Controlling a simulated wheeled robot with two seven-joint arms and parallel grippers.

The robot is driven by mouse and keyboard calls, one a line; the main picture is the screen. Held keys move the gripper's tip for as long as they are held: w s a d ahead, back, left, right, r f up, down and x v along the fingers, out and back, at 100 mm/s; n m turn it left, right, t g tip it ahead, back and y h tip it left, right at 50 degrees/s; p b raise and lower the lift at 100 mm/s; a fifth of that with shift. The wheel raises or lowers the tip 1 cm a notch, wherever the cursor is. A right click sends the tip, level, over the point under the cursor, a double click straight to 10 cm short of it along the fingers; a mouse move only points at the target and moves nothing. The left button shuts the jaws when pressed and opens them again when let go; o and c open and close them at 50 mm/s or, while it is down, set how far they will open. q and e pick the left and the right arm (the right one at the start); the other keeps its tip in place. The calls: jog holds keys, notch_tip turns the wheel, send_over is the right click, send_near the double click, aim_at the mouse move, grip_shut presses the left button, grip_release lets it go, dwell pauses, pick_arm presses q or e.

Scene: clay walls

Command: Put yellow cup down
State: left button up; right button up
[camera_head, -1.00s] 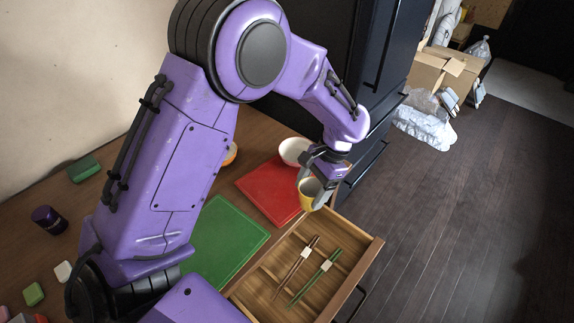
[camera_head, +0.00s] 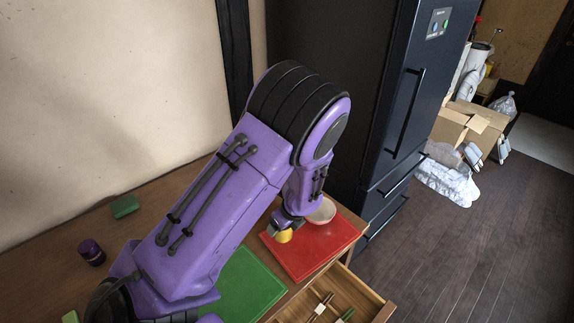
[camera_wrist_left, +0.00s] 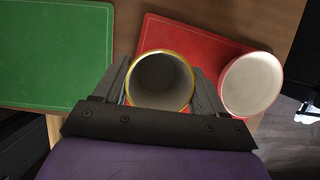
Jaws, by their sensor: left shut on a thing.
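The yellow cup (camera_head: 285,236) is between the fingers of my left gripper (camera_head: 285,227), at the left part of the red board (camera_head: 312,252). In the left wrist view the cup (camera_wrist_left: 163,80) shows from above, its yellow rim round and its grey inside empty. The gripper is shut on it, a finger on each side. The red board (camera_wrist_left: 190,45) lies beneath the cup; I cannot tell whether the cup touches it. My right gripper is not in view.
A green board (camera_head: 245,290) lies at the left. An open drawer (camera_head: 378,297) with chopsticks juts out in front. A dark fridge (camera_head: 385,110) stands behind.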

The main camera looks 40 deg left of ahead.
pick_arm(q)
jog(key=w+f, duration=0.1)
jog(key=w+a+f, duration=0.1)
jog(key=f, duration=0.1)
jog(key=shift+w+a+f, duration=0.1)
notch_tip(320, 180, down, 2)
jog(key=shift+f+p, duration=0.15)
jog(key=shift+p, duration=0.55)
jog(key=shift+f, duration=0.25)
jog(key=shift+f, duration=0.1)
jog(key=o, duration=1.1)
jog(key=b+v, duration=0.1)
jog(key=v, duration=1.1)
jog(key=shift+b, duration=0.3)
